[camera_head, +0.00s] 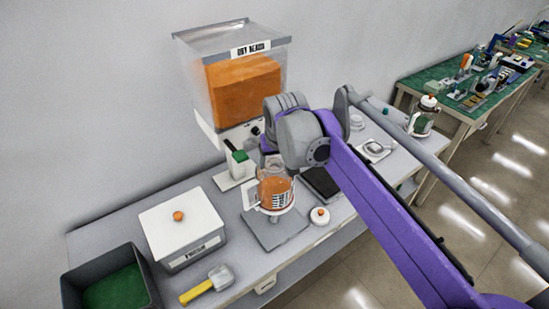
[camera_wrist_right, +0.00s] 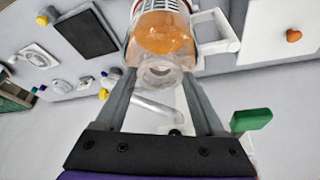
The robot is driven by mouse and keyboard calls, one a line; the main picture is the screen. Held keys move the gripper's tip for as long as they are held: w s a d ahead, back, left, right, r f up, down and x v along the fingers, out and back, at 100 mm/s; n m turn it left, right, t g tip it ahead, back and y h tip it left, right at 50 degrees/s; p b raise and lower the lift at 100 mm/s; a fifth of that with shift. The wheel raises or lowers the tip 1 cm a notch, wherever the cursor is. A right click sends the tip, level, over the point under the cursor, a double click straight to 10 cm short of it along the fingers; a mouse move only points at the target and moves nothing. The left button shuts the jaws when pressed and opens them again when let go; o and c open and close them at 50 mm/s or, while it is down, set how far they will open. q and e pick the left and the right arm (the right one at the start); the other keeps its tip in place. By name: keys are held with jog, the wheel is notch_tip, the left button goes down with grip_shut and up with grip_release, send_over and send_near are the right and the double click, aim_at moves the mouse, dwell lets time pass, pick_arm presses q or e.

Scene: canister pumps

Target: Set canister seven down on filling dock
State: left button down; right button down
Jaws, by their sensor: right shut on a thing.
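A clear canister (camera_head: 275,190) with orange contents, a white base ring, a handle and a printed label is above the grey square plate (camera_head: 265,238) in the head view. I cannot read a number on it. My right gripper (camera_wrist_right: 158,76) is shut on the canister's clear neck; the canister's orange body (camera_wrist_right: 165,36) shows beyond the fingers in the wrist view. The dry-beads dispenser (camera_head: 243,90) stands behind, with a green lever (camera_head: 236,151) and a white base (camera_head: 228,183) below it. I cannot tell which surface is the filling dock. My left gripper is out of view.
A white lidded box (camera_head: 182,225), a dark bin (camera_head: 72,280) and a yellow-handled scoop (camera_head: 207,285) are at the left. Another canister (camera_head: 421,121) stands farther right.

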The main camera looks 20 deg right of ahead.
aim_at(276, 175)
jog(key=shift+w+f+b, duration=0.1)
jog(key=shift+f+b, duration=1.25)
jog(key=shift+f, duration=2.05)
jog(key=shift+f+b, duration=0.75)
jog(key=shift+f, duration=0.8)
grip_release()
